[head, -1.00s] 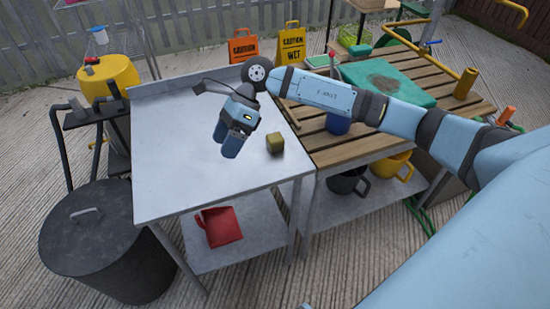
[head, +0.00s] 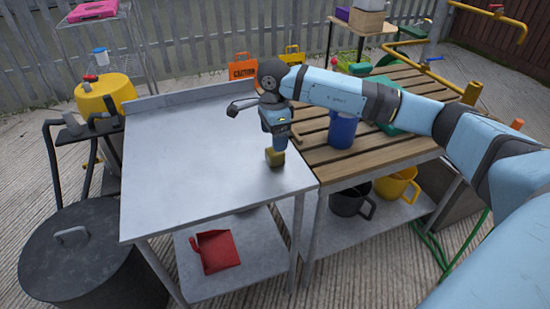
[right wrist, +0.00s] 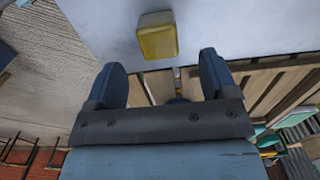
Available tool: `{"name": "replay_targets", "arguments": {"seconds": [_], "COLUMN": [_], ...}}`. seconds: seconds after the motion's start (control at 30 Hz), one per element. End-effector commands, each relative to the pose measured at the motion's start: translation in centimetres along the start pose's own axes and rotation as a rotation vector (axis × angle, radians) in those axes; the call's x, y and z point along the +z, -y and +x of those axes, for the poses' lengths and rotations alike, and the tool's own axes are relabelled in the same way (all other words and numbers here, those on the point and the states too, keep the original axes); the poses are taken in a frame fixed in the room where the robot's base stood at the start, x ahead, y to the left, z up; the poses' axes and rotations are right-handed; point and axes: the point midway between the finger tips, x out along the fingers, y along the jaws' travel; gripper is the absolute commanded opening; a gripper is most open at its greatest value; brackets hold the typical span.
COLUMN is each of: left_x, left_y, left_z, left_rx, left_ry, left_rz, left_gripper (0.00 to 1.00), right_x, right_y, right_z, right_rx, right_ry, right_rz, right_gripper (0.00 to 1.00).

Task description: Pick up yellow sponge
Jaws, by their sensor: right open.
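The yellow sponge (head: 275,157) is a small block on the metal table (head: 190,170), near its right edge. The fingers appear apart from the sponge, with nothing held. My left gripper is in neither current view.
A slatted wooden table (head: 390,135) adjoins on the right, with a blue mug (head: 343,129) near the sponge. A black lidded bin (head: 85,255) stands at lower left. A red dustpan (head: 216,250) lies on the lower shelf. The metal tabletop left of the sponge is clear.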

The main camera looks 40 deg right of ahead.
Motion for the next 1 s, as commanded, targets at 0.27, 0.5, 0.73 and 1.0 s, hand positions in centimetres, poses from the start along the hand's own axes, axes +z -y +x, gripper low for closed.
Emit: {"name": "replay_targets", "arguments": {"seconds": [0.27, 0.5, 0.73, 1.0], "left_x": [-0.5, -3.0, -3.0, -2.5], "left_y": [-0.3, -1.2, -1.1, -1.1], "left_z": [0.3, 0.4, 0.4, 0.4], "left_rx": [0.012, 0.039, 0.042, 0.039], "left_ry": [-0.047, -0.133, -0.135, -0.121], "left_rz": [-0.008, -0.01, 0.0, -0.004], "left_gripper": [0.43, 0.43, 0.43, 0.43], "right_x": [0.5, 0.6, 0.6, 0.6], "right_y": [-0.2, -0.2, -0.2, -0.2], "right_z": [2.8, 5.3, 5.3, 5.2], "right_rx": [0.003, 0.001, 0.0, 0.0], "right_ry": [0.0, 0.001, 0.001, 0.001], "right_rz": [-0.001, 0.001, 0.0, 0.0], "right_gripper": [0.79, 0.79, 0.67, 0.26]}}
